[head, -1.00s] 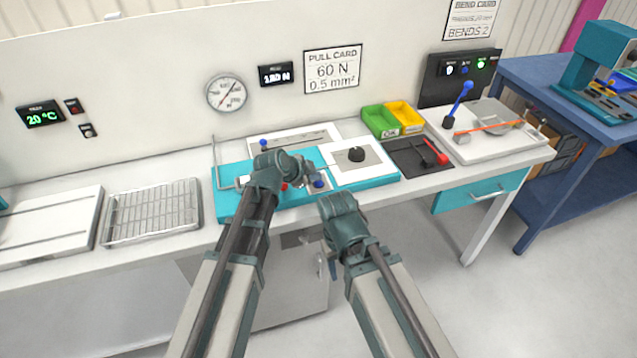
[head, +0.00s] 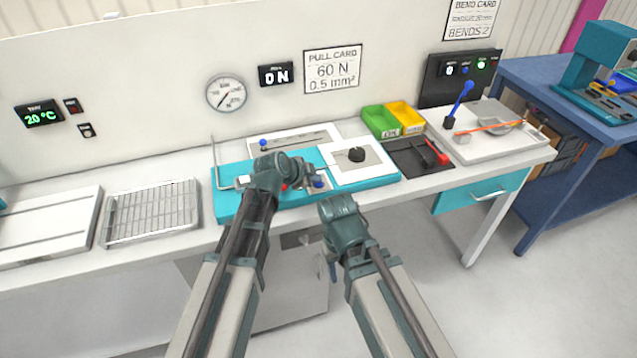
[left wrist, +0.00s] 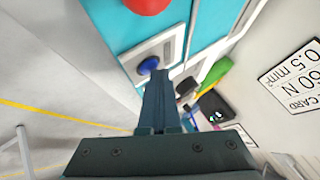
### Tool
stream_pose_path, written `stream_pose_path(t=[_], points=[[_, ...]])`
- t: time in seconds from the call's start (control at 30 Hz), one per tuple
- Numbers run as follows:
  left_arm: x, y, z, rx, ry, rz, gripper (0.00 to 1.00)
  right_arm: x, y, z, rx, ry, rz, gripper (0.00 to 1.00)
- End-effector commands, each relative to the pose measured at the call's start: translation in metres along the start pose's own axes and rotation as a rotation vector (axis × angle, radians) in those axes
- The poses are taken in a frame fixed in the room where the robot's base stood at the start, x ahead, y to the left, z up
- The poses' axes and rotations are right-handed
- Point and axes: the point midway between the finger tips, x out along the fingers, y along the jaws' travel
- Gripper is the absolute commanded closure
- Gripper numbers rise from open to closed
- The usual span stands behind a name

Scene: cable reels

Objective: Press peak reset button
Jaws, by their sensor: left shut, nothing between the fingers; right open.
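A round blue button (head: 318,181) sits on a light plate at the front of the teal bench fixture (head: 235,207). The blue button (left wrist: 148,66) also shows in the left wrist view, just beside the fingertips. My left gripper (head: 308,172) is shut and empty, its tip close to the button; I cannot tell whether it touches. The left wrist view shows the shut fingers (left wrist: 160,78) pointing at the plate. The peak display (head: 276,75) on the wall reads 0 N. My right gripper (head: 336,203) is open in front of the bench edge, its fingertips hard to see.
A red dome (left wrist: 147,5) lies near the button. A dial gauge (head: 227,94) and pull card (head: 333,69) are on the wall. Green (head: 381,121) and yellow (head: 405,117) bins stand behind. A wire rack (head: 152,211) is left.

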Motion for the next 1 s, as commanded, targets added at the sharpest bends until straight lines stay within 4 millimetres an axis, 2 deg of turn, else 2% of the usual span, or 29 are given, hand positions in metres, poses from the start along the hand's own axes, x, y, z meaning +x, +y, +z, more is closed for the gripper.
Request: stream_pose_path(t=[0.27, 0.63, 1.0], points=[[-0.001, -0.001, 0.0, 0.001, -0.001, 0.001, 1.0, -0.001, 0.0, 0.0, 0.0, 0.0, 0.0, 0.5], [-0.012, -0.009, -0.009, 0.0, -0.001, 0.001, 1.0, -0.018, 0.002, 0.001, 0.0, 0.0, 0.0, 0.5], [-0.012, -0.009, -0.009, 0.0, 0.0, 0.0, 1.0, -0.018, 0.002, 0.001, 0.0, 0.0, 0.0, 0.5]])
